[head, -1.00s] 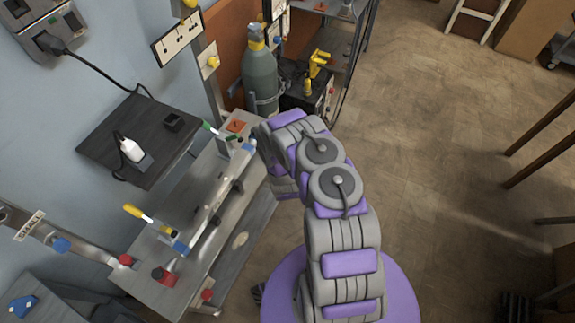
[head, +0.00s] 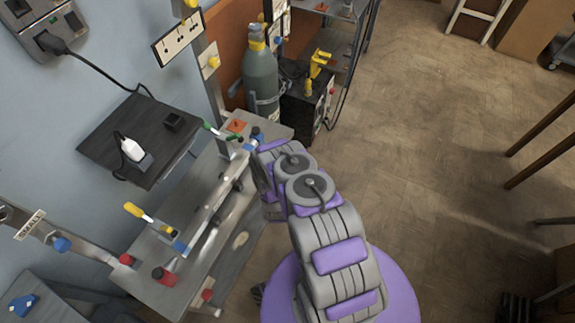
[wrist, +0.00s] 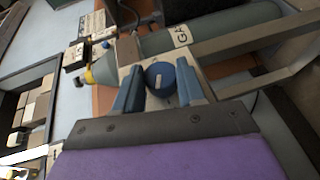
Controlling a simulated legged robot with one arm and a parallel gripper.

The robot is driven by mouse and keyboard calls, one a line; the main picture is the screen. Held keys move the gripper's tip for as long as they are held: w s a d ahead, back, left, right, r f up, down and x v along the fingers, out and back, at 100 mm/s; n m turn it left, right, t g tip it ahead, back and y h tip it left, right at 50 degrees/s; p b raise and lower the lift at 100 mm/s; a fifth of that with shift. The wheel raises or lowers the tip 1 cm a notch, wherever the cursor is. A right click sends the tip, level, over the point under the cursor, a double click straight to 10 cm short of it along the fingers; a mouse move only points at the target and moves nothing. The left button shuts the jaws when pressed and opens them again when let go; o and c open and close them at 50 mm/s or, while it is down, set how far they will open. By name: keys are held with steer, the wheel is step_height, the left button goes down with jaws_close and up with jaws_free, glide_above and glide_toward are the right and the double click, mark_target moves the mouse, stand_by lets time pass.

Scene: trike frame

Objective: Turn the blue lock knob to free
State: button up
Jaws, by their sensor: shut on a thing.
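The blue lock knob (wrist: 160,77) is round with a dark slot or ridge across its face. In the wrist view it sits between the two blue fingers of my gripper (wrist: 159,71), which are shut on it from both sides. The far side of the knob and its mounting are partly hidden. In the head view a blue knob (head: 257,133) shows at the far end of the steel bench frame (head: 205,215), just beyond my wrist. My gripper's fingers are mostly hidden there by the arm.
A grey-green gas cylinder (head: 260,75) stands behind the bench end. A dark shelf (head: 110,150) with a white bottle (head: 131,150) is on the left wall. A yellow-handled clamp (head: 150,218) and a red knob (head: 163,276) are on the near bench.

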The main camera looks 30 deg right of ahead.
steer(key=shift+s+f, duration=0.1)
steer(key=shift+f, duration=0.05)
steer(key=o, duration=1.1)
steer(key=shift+c, duration=0.2)
steer(key=v, duration=1.7)
steer(key=shift+a, duration=0.15)
